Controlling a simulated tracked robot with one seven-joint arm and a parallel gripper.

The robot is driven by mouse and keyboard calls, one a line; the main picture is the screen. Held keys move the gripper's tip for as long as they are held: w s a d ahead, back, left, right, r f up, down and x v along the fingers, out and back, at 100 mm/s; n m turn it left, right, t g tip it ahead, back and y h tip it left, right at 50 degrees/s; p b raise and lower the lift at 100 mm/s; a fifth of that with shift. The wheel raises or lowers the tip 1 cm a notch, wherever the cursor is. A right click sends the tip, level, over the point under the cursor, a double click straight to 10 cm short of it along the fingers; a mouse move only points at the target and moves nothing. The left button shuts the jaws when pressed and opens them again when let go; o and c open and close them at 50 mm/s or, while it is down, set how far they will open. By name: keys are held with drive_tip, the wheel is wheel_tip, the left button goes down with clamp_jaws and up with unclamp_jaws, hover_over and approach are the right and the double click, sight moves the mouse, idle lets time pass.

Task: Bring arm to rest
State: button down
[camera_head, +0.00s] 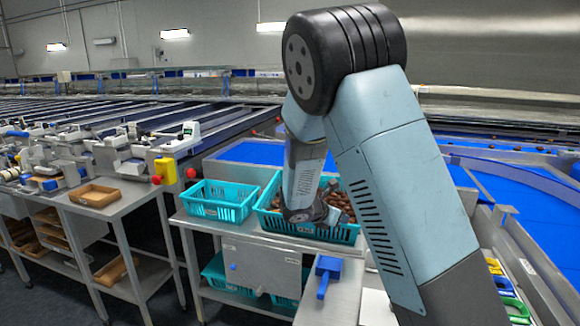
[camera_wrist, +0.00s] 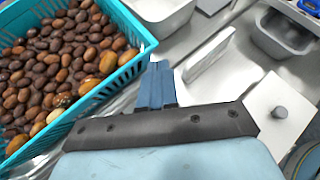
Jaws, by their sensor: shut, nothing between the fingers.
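My arm rises at the right of the head view and bends down over the teal basket of dates (camera_head: 268,222). My gripper (camera_head: 334,214) is low at that basket in the head view, mostly hidden by the wrist. In the wrist view my gripper's blue fingers (camera_wrist: 156,84) are together with nothing between them. They appear just right of the teal basket's rim (camera_wrist: 122,78), apart from the dates (camera_wrist: 55,60). I cannot tell the exact height of the fingertips above the bench.
An empty teal basket (camera_head: 218,208) stands left of the full one. A blue scoop (camera_head: 326,272) lies on the front bench. In the wrist view, a metal plate (camera_wrist: 208,54) and a grey pan (camera_wrist: 285,34) are to the right. Blue conveyors (camera_head: 500,195) lie right of my arm.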

drive_tip(key=s+d+r+m+g+y, duration=0.2)
drive_tip(key=s+d+r+m, duration=0.35)
drive_tip(key=s+m, duration=0.2)
drive_tip(key=s+d+r+m+g+y, duration=0.2)
drive_tip(key=s+d+r+m, duration=0.2)
drive_tip(key=s+r+m, duration=0.3)
drive_tip(key=s+a+r+m+t+y, duration=0.1)
drive_tip(key=s+r+m, duration=0.3)
drive_tip(key=s, duration=0.6)
drive_tip(key=s+a+r+m+t+y, duration=0.1)
drive_tip(key=s+r+m+y, duration=0.3)
drive_tip(key=s+m, duration=0.3)
drive_tip(key=s, duration=0.3)
drive_tip(key=shift+s+m+t+y, duration=0.3)
drive_tip(key=shift+s+m, duration=0.05)
drive_tip(key=c, duration=1.8)
unclamp_jaws()
